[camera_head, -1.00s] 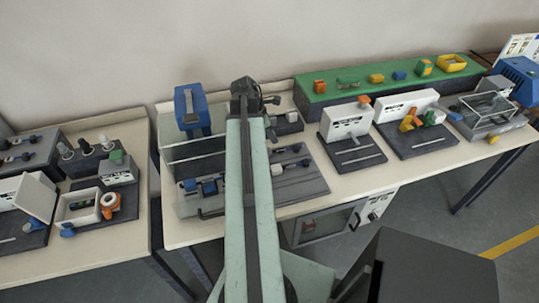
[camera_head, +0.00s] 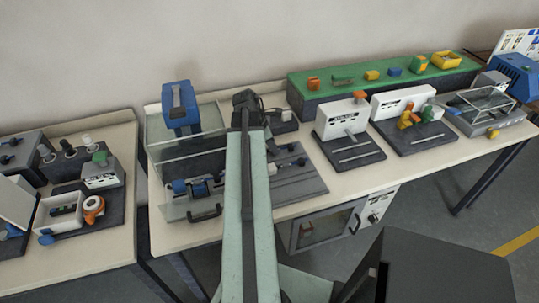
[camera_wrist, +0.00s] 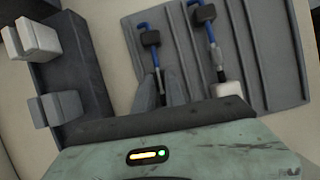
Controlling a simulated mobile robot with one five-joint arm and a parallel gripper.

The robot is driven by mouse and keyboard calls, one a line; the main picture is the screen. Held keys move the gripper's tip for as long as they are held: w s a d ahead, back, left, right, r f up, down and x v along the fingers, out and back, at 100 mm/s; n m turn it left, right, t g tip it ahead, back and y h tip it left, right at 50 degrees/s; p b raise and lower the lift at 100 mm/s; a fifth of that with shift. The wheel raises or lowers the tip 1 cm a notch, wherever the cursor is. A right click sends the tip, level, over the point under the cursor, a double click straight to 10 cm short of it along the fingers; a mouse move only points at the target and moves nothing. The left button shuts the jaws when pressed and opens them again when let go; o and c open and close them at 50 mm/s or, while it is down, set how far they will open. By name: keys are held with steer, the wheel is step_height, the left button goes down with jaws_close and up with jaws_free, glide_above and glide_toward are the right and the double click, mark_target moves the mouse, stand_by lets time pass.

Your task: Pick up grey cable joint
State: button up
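In the wrist view my gripper (camera_wrist: 161,80) shows as two grey fingers with a narrow gap between them. A blue cable with a dark grey block (camera_wrist: 151,38) on it runs down into line with this gap. A second blue cable with a dark grey block (camera_wrist: 206,14) lies to its right and ends at a pale block (camera_wrist: 226,89). No held object shows. In the head view my arm hides the gripper tips and part of the grey board (camera_head: 296,184).
A blue-topped machine (camera_head: 180,106) with a clear guard stands left of my arm on the workbench (camera_head: 180,234). White testers (camera_head: 342,120) and a green shelf (camera_head: 440,78) stand to the right. Pale grey clips (camera_wrist: 60,107) on a dark block are left of my fingers.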

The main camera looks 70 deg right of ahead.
jaws_close()
steer(key=shift+r, duration=0.15)
step_height(320, 180, up, 10)
steer(key=p, duration=1)
